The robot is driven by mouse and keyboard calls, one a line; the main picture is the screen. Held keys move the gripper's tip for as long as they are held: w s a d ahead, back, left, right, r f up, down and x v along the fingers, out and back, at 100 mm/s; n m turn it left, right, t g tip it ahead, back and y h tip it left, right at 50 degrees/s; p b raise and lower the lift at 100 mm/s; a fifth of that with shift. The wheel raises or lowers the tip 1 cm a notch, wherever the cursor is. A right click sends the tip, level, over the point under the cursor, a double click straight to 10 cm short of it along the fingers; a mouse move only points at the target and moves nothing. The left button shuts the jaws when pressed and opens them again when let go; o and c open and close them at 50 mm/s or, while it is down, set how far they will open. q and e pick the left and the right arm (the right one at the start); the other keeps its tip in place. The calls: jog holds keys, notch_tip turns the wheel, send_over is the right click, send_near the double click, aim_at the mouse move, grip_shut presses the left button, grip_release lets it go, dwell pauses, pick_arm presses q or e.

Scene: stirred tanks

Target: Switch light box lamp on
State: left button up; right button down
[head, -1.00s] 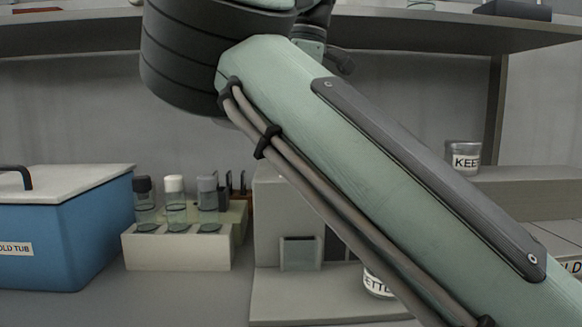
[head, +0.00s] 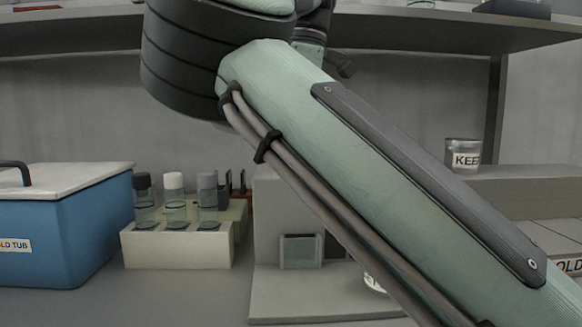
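A pale grey device with an upright back and a flat base (head: 300,306) stands on the bench, partly behind my arm. It has a small square grey panel (head: 300,252) on its front. I cannot tell whether it is the light box, and no lit lamp shows. My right arm crosses the view from the lower right to the upper middle and hides much of the bench. Neither gripper is in view.
A blue tub (head: 70,230) with a white lid stands at the left. A cream rack (head: 178,247) holds three capped vials. A jar labelled KEEP (head: 463,157) stands on a ledge at the right. A shelf (head: 420,35) runs above. Another labelled jar (head: 373,284) is mostly hidden behind my arm.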

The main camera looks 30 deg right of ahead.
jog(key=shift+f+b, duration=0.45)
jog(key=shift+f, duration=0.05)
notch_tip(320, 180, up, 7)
jog(key=p, duration=0.7)
dwell(0.3)
dwell(0.4)
